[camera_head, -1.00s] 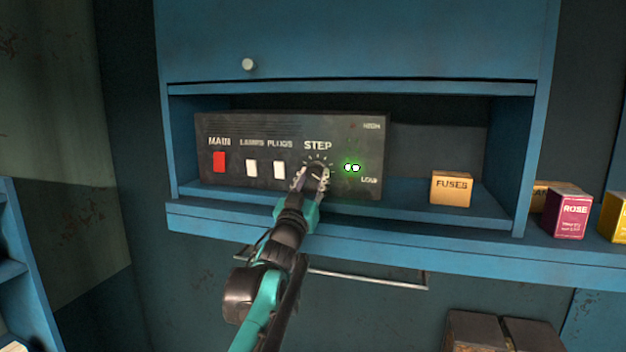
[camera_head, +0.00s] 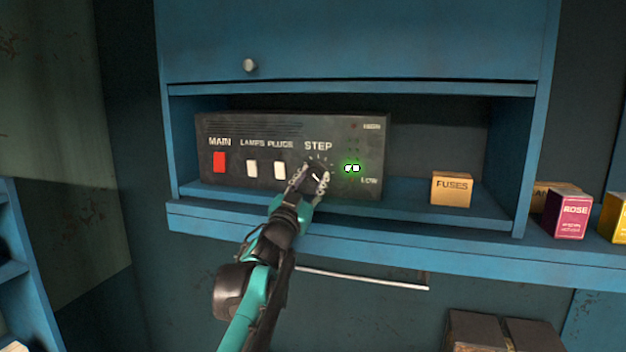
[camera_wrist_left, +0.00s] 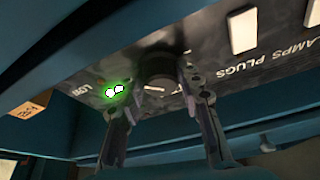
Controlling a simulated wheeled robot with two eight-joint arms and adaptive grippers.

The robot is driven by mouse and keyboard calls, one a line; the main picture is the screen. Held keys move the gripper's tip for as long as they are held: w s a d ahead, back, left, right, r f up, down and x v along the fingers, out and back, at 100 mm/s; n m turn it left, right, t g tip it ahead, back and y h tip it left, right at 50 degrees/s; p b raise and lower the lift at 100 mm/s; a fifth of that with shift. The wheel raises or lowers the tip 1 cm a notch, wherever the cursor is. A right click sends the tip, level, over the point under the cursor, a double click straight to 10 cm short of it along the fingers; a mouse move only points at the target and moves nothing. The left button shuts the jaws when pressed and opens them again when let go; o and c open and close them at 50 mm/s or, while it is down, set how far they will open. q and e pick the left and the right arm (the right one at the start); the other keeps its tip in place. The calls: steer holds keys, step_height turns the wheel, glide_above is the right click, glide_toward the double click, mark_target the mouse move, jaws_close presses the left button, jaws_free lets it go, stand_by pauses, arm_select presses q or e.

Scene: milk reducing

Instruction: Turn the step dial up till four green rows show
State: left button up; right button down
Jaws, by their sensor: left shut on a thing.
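The dark control box (camera_head: 230,130) sits on the blue shelf, with its STEP dial (camera_head: 317,172) at the right of its face. The dial also shows in the left wrist view (camera_wrist_left: 158,70). My left gripper (camera_head: 308,180) is shut on the dial, with a finger at either side of it; the wrist view shows the gripper (camera_wrist_left: 160,95) from behind. Right of the dial, one row of green lights (camera_head: 352,168) glows near the LOW label; the spots above it are dark. The lit row also shows in the wrist view (camera_wrist_left: 115,90). My right gripper is not in view.
A red MAIN switch (camera_head: 219,162) and two white switches (camera_head: 252,168) are left of the dial. A FUSES box (camera_head: 451,189) stands on the shelf to the right. A ROSE box (camera_head: 568,214) stands further right. The shelf above encloses the control box.

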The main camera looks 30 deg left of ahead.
arm_select(q)
steer(key=shift+a+m+h, duration=0.1)
steer(key=shift+m+h, duration=1.1)
steer(key=shift+m, duration=0.9)
steer(key=o, duration=1.2)
steer(key=shift+c, duration=0.2)
steer(key=shift+s, duration=0.1)
steer(key=v, duration=1.2)
steer(key=shift+r, duration=0.15)
